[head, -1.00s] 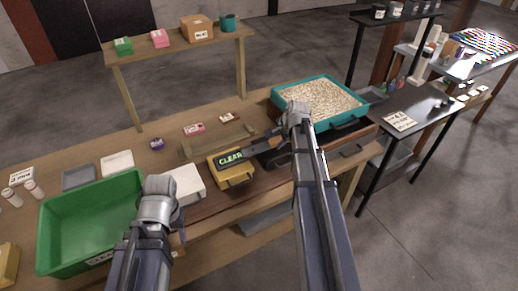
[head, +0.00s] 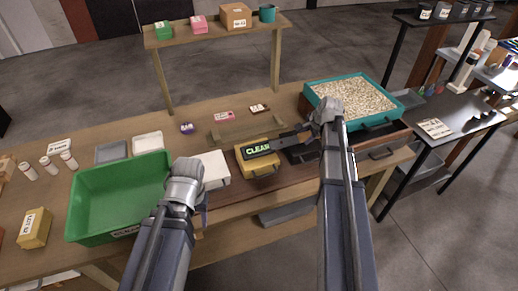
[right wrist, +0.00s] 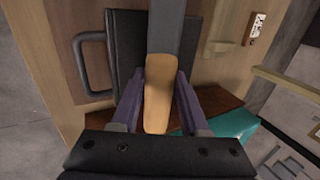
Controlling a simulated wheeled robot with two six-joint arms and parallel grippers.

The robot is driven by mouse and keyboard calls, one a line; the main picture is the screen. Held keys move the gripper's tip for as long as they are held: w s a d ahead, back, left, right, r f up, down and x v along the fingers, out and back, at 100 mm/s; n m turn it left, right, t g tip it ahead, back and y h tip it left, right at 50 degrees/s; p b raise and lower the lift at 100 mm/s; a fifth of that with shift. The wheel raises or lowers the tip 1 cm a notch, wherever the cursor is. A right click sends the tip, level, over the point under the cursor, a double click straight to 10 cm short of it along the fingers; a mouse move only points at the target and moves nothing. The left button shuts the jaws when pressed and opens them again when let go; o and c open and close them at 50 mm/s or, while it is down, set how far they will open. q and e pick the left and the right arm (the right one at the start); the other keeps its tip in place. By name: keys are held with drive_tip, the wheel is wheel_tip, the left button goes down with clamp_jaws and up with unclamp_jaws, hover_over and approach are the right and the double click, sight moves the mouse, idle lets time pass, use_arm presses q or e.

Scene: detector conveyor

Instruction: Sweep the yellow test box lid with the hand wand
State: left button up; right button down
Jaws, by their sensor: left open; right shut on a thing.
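The yellow test box (head: 262,170) sits on the wooden bench, near its front edge. The dark hand wand (head: 284,142) lies across over its lid, with a lit green "CLEAR" display on the wand's left part; whether wand and lid touch cannot be told. My right gripper (head: 312,130) is shut on the wand's handle. In the right wrist view, the tan handle (right wrist: 158,85) is between the two purple fingers (right wrist: 158,105). My left gripper (head: 203,208) is open and empty, in front of the bench, left of the yellow box. Its fingers are mostly hidden by the arm.
A white box (head: 213,168) stands just left of the yellow box. A green bin (head: 90,228) is further left. A teal tray (head: 396,112) of pale grains stands right of the wand. A wooden rail (head: 240,131) and small packets lie behind.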

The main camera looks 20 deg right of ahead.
idle(0.3)
wheel_tip(320, 180, up, 6)
drive_tip(key=p, duration=0.6)
drive_tip(key=shift+r, duration=0.1)
